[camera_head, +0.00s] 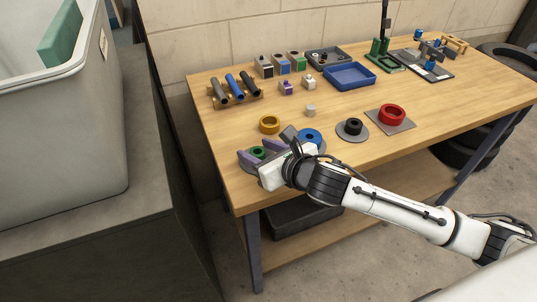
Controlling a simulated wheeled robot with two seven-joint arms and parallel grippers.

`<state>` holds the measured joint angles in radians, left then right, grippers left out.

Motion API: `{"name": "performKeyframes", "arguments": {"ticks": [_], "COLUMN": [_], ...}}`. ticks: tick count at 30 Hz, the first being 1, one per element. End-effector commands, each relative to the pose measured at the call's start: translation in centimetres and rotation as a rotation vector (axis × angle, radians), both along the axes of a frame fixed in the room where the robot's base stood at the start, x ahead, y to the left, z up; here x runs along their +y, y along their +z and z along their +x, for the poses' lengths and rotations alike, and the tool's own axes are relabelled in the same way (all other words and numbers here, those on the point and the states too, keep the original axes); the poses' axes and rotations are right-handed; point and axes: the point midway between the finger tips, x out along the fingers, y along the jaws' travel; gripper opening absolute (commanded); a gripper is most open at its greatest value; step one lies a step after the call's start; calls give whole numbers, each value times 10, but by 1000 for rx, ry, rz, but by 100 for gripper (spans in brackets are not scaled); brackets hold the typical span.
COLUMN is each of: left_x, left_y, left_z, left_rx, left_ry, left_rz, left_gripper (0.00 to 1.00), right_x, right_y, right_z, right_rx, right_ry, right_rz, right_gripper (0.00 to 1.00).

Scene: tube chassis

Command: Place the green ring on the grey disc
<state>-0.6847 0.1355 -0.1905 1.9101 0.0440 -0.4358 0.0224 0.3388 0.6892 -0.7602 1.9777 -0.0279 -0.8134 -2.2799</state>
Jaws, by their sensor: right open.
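A small green ring (258,152) lies near the table's front left corner, partly hidden by my right gripper. My right gripper (266,146) is open, with its fingers around the ring's area; I cannot tell whether they touch it. A grey disc (343,137) to the right carries a black ring (353,126). A blue ring (310,136) sits between them, with grey showing at its edge, partly behind my gripper. I cannot tell from this view whether a bare grey disc lies hidden beneath my gripper. My left gripper is not in view.
A yellow ring (269,124) lies behind the green one. A red ring (392,114) sits on a grey square plate (406,125). A blue tray (349,77), small blocks and a tube rack (235,104) stand further back. The table's front right is clear.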

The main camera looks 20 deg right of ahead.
Motion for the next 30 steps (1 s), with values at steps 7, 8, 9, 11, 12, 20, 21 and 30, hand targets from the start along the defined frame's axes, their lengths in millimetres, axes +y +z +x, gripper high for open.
{"name": "performKeyframes", "arguments": {"ticks": [7,8,9,11,12,20,21,30], "left_x": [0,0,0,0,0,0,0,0], "left_y": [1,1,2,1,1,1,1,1], "left_z": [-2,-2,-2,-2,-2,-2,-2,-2], "left_rx": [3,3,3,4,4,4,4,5], "left_ry": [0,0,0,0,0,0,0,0], "left_rz": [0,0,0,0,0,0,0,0], "left_gripper": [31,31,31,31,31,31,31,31], "right_x": [-11,-13,-14,-18,-19,-26,-26,-27], "right_y": [19,22,26,31,34,48,49,50], "right_z": [-42,-48,-56,-67,-74,-100,-101,-102], "right_rx": [2,3,2,3,3,1,1,2], "right_ry": [3,2,3,2,2,0,0,-1], "right_rz": [-5,-5,-5,-4,-5,-3,-3,-1], "right_gripper": [47,47,47,47,47,47,47,47]}}
